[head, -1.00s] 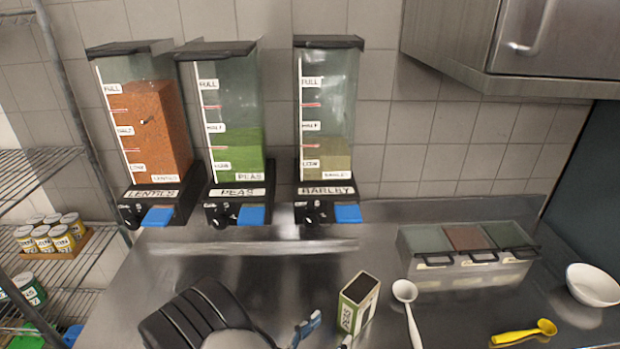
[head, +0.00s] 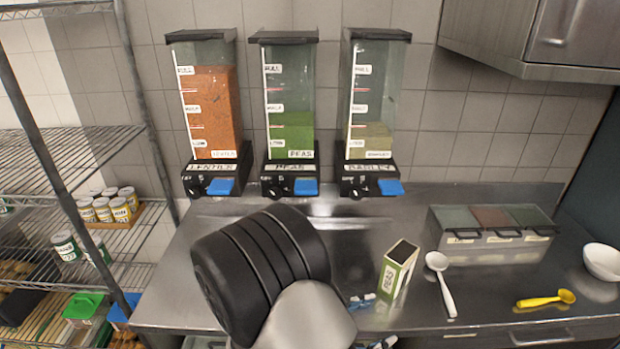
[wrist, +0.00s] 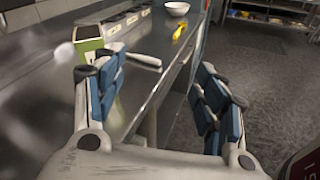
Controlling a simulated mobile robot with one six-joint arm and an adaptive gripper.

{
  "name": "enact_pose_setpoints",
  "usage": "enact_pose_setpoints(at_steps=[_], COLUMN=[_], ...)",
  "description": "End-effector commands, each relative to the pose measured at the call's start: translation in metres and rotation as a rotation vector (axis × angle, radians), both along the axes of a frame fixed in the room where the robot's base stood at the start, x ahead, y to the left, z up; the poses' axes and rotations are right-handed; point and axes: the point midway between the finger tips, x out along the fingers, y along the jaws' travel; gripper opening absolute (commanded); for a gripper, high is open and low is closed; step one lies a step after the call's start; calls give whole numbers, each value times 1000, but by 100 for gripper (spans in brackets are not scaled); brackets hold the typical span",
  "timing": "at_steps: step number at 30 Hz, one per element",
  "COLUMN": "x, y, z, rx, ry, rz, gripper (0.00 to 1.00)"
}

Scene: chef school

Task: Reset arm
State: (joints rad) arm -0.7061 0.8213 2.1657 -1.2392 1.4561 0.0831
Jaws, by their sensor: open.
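My gripper (wrist: 160,92) is open in the wrist view, with its blue-padded fingers wide apart and nothing between them. It points along the front edge of the steel counter (wrist: 172,82). In the head view only parts of the gripper (head: 373,320) show, low in the picture beyond my black and grey arm. An open-topped green and white box (head: 397,270) stands upright on the counter, just right of the gripper. In the wrist view this box (wrist: 90,44) is partly hidden behind the left finger; I cannot tell whether they touch.
A white spoon (head: 440,280), a yellow spoon (head: 545,299), a white bowl (head: 603,261) and a lidded three-part container (head: 490,248) sit on the right. Lentil (head: 210,110), pea (head: 290,110) and barley (head: 372,110) dispensers line the wall. A wire shelf (head: 70,150) stands left.

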Motion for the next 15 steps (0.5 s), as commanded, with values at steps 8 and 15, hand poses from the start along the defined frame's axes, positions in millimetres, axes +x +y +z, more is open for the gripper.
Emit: enact_pose_setpoints(at_steps=[8, 15], x=[-59, -118], y=[-55, -67], z=[56, 83], rx=[369, 761], ry=[-163, -360], rz=[-426, -760], gripper=[65, 65])
